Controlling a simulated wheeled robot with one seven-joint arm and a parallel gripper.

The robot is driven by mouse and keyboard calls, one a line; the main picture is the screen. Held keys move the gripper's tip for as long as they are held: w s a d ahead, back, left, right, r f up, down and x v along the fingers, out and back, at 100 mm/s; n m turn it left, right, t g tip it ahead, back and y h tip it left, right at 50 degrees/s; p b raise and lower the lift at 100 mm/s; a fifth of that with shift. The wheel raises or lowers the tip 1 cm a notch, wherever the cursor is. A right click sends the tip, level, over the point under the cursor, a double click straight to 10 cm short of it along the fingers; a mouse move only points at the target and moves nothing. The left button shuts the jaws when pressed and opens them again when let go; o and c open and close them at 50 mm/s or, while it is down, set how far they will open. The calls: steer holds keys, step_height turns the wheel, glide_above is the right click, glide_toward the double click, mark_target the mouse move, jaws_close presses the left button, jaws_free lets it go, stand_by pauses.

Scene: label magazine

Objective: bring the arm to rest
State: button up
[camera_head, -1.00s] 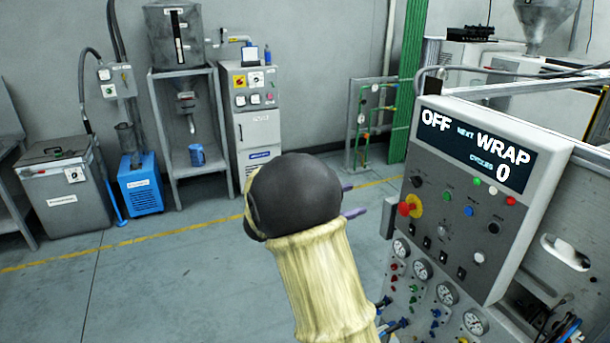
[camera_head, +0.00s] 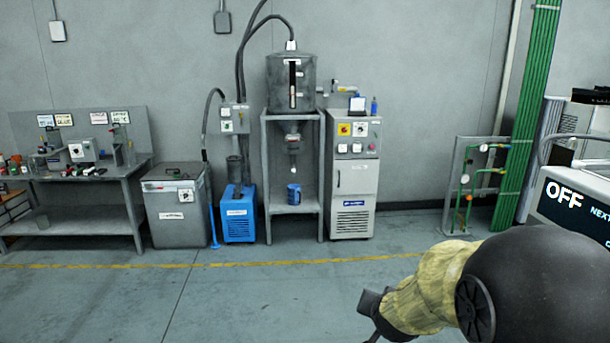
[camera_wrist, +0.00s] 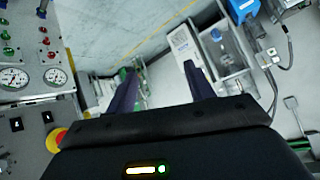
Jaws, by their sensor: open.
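My gripper (camera_wrist: 160,70) shows in the wrist view with its two dark purple fingers spread well apart. Nothing is between them; floor, wall and equipment show beyond. In the head view my arm comes in from the lower right, with a large black joint and a pale yellow sleeve. A dark end part of it points to the lower left over open floor, and the fingers there are too small to tell. The arm touches nothing that I can see.
The control panel (camera_head: 570,202) reading OFF is cut by the head view's right edge; its red stop button (camera_wrist: 57,139) is close in the wrist view. A grey cabinet (camera_head: 352,190), blue unit (camera_head: 238,222) and workbench (camera_head: 95,190) line the wall. The floor before them is clear.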

steer(key=s+a+f+n+g, duration=0.1)
steer(key=s+f+n+g, duration=0.1)
steer(key=s, duration=0.7)
steer(key=s+f+n+g+y, duration=0.1)
steer(key=s+f+n+g, duration=0.2)
steer(key=s, duration=0.6)
steer(key=shift+s+a+f+g+y, duration=0.3)
steer(key=shift+f+g, duration=0.4)
steer(key=shift+g, duration=0.3)
steer(key=shift+w, duration=0.1)
